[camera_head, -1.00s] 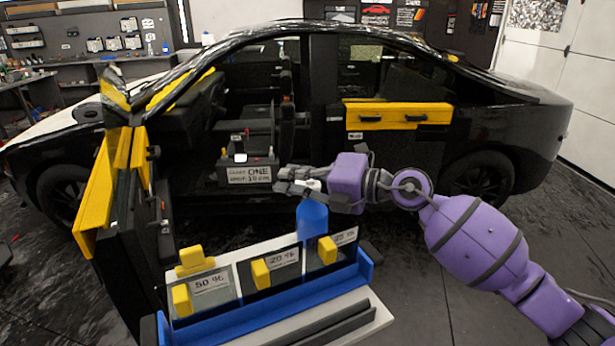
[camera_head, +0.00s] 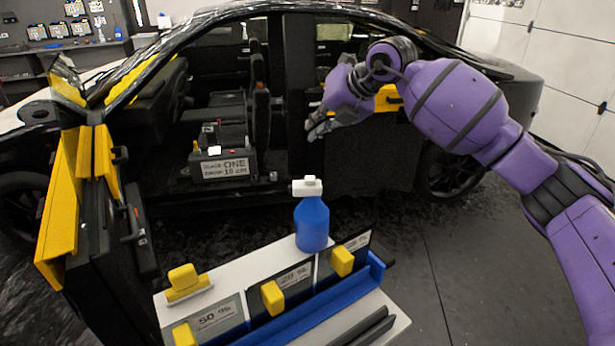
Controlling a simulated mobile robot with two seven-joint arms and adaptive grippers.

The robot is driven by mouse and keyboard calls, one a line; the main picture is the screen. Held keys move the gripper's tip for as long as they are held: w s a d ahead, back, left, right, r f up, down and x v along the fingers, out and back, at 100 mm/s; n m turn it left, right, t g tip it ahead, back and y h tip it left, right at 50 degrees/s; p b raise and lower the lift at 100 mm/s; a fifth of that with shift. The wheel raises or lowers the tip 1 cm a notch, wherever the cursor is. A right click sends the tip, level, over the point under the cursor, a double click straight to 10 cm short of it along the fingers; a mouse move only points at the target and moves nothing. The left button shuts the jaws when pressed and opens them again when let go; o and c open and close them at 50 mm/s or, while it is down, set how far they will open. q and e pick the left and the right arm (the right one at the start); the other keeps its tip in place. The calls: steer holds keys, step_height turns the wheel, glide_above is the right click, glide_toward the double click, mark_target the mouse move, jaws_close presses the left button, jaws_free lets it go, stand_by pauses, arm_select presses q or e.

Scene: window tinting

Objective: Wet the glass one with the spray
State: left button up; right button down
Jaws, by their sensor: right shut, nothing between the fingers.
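The blue spray bottle (camera_head: 312,222) with a white spray head stands upright at the back of the white and blue rack (camera_head: 345,288). A label reading "GLASS ONE" and "10 cm" (camera_head: 222,168) is on a dark box inside the car's open front doorway. Which pane is glass one cannot be told for sure. My right gripper (camera_head: 318,128) is above and beyond the bottle in the picture, in front of the car's dark rear door. It is shut and empty, apart from the bottle. My left gripper is not in view.
The rack holds several dark film samples with yellow blocks (camera_head: 272,297) and percent labels. The open front door (camera_head: 100,215) with yellow edges stands at left. The black car (camera_head: 470,120) fills the background. Dark floor (camera_head: 450,270) at right is clear.

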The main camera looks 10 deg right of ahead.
steer(key=b, duration=0.2)
glide_above(310, 180)
steer(key=w+d, duration=0.1)
steer(key=w, duration=0.1)
steer(key=f, duration=0.7)
steer(key=shift+w+d+f, duration=0.2)
steer(key=shift+f+b, duration=0.3)
steer(key=shift+f, duration=0.4)
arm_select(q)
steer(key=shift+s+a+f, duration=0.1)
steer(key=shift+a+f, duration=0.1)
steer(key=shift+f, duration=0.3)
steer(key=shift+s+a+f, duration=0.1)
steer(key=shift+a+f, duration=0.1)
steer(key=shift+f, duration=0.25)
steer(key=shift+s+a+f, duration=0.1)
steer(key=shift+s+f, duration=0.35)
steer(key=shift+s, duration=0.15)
